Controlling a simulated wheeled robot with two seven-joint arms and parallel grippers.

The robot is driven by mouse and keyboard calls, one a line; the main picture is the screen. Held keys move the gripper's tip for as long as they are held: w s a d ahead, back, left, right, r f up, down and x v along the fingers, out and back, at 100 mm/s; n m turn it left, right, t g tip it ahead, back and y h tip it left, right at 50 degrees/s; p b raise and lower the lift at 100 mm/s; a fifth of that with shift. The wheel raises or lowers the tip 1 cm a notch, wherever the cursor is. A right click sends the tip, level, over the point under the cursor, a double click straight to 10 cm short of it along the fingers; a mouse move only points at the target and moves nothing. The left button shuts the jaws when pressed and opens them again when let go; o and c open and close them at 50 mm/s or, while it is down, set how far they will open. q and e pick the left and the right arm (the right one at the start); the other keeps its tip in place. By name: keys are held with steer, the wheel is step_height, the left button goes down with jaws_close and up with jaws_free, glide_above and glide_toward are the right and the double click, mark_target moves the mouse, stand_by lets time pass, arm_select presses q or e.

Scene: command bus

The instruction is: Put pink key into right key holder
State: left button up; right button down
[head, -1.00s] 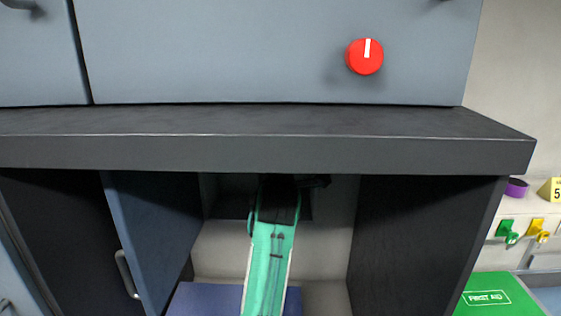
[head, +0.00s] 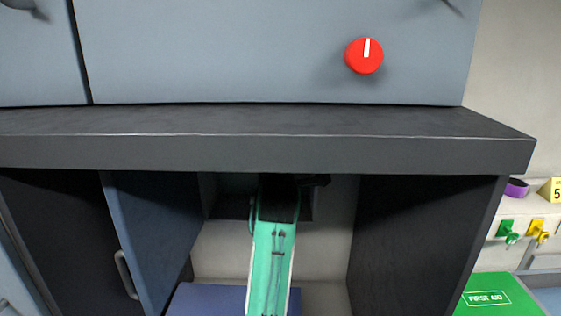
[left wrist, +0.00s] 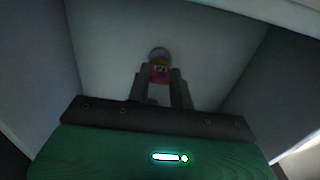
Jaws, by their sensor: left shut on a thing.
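My left gripper shows in the left wrist view (left wrist: 160,84), its two dark fingers shut on a small pinkish-red thing (left wrist: 159,74), likely the pink key. A yellowish patch shows on it. A round grey thing (left wrist: 159,53) lies just beyond the fingertips, against a pale surface. I cannot tell whether the key touches it or whether it is the right key holder. My right gripper is not in view.
The compartment has a dark right wall (head: 425,240) and an open blue door (head: 150,235) at left. The dark counter (head: 270,153) overhangs it. At far right, a green key (head: 508,231) and a yellow key (head: 538,231) hang above a green first aid box (head: 495,296).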

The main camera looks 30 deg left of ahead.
arm_select(q)
steer(key=shift+w+a, duration=0.15)
steer(key=shift+w, duration=0.05)
steer(key=o, duration=0.9)
steer(key=shift+v, duration=1.4)
